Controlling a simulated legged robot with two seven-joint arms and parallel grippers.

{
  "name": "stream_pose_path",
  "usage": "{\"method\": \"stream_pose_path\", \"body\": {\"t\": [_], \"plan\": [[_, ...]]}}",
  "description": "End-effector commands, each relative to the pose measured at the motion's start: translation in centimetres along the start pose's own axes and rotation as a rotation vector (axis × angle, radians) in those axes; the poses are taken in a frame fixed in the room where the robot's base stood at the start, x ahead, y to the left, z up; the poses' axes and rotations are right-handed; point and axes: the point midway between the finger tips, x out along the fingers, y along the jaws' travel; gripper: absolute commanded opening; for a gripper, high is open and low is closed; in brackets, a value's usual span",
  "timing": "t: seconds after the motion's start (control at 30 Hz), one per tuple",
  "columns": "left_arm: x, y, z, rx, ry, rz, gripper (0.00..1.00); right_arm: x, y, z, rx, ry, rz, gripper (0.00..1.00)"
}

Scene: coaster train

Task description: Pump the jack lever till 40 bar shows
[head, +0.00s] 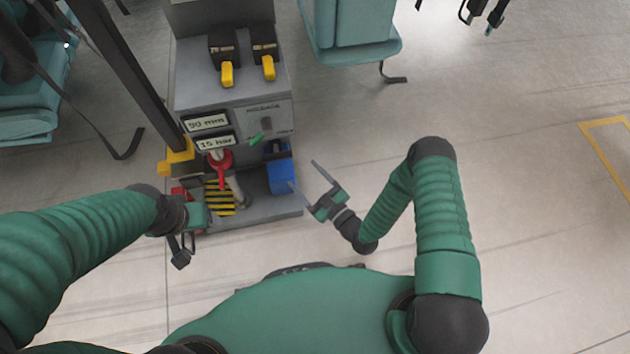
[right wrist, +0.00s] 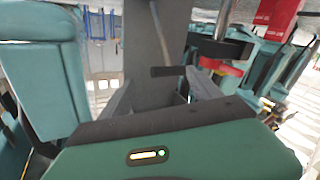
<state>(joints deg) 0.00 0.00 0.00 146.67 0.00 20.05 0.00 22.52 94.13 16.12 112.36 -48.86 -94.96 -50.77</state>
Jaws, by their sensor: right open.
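The grey jack station (head: 265,112) stands ahead in the head view. Its upper display (head: 206,123) reads 90 mm and the pressure display (head: 216,141) reads 15 bar. A red-headed lever (head: 219,161), which looks like the jack lever, rises below the displays, above a black-and-yellow striped patch (head: 219,198). My right gripper (head: 302,174) is open and empty, to the right of the station and apart from the lever. My left gripper (head: 181,250) is low at the station's left front corner; its finger gap is unclear.
A blue box (head: 281,174) sits at the station's lower right. Two yellow-handled levers (head: 227,74) (head: 268,68) stand on top, and a small green lever (head: 256,138) is on the front. A dark post (head: 125,75) leans at left. A teal seat (head: 350,40) is behind; floor at right is clear.

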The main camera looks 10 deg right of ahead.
Motion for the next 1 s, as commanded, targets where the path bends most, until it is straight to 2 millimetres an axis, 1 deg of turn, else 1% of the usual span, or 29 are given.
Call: {"method": "stream_pose_path", "body": {"t": [0.03,0.1,0.2,0.27,1.0], "plan": [[-0.9,0.0,-0.2,0.000,0.000,0.000,0.73,-1.2,0.1,-0.3,0.002,-0.004,-0.001,0.73],[-1.2,0.0,-0.3,0.000,0.000,0.000,0.73,-2.6,0.0,-0.2,0.002,-0.003,-0.001,0.73],[-1.4,0.0,-0.3,0.000,0.000,0.000,0.73,-3.8,0.0,-0.1,0.002,-0.002,0.000,0.73],[-1.5,0.0,-0.3,0.000,0.000,0.000,0.73,-4.2,0.0,0.0,0.001,-0.001,0.000,0.73],[-1.4,0.0,-0.3,0.000,0.000,0.000,0.73,-4.3,0.0,0.1,0.000,0.000,0.000,0.73]]}}
